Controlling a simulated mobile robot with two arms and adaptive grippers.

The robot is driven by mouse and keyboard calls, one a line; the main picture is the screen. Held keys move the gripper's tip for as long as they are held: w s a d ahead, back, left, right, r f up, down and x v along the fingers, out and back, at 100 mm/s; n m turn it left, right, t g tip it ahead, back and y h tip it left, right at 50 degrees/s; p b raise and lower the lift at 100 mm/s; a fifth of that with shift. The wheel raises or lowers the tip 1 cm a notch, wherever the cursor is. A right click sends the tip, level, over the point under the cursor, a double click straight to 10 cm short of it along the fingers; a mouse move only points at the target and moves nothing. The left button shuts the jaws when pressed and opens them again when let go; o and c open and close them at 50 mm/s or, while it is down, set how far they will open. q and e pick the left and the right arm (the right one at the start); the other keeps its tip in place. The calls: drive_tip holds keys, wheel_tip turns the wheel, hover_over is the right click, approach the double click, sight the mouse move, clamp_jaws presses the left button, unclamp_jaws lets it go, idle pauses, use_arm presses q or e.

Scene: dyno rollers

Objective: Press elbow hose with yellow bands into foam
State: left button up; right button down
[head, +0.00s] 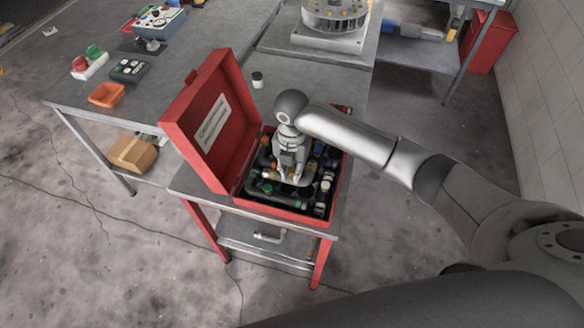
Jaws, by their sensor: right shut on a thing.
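My right gripper (289,172) points straight down into the open red case (297,214), its arm coming in from the right. It is shut on a pale grey bent hose (299,181), which looks like the elbow hose. The hose is low among the parts in the dark foam (287,199). Its bands are too small to make out, and the gripper hides part of it. I cannot tell whether it is seated in its recess or just above it. My left gripper is not in view.
The case lid (205,125) stands open at the left. Several fittings fill the foam around the gripper. An orange tray (107,95) and control boxes sit on the left bench. A pipe piece (268,237) lies on the lower shelf.

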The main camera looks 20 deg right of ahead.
drive_tip(key=shift+f, duration=0.15)
drive_tip(key=shift+f+b, duration=0.45)
drive_tip(key=shift+f, duration=0.2)
idle(0.4)
drive_tip(key=shift+f+b, duration=0.25)
drive_tip(key=shift+b, duration=0.15)
drive_tip(key=shift+f, duration=0.3)
drive_tip(key=c, duration=1.3)
unclamp_jaws()
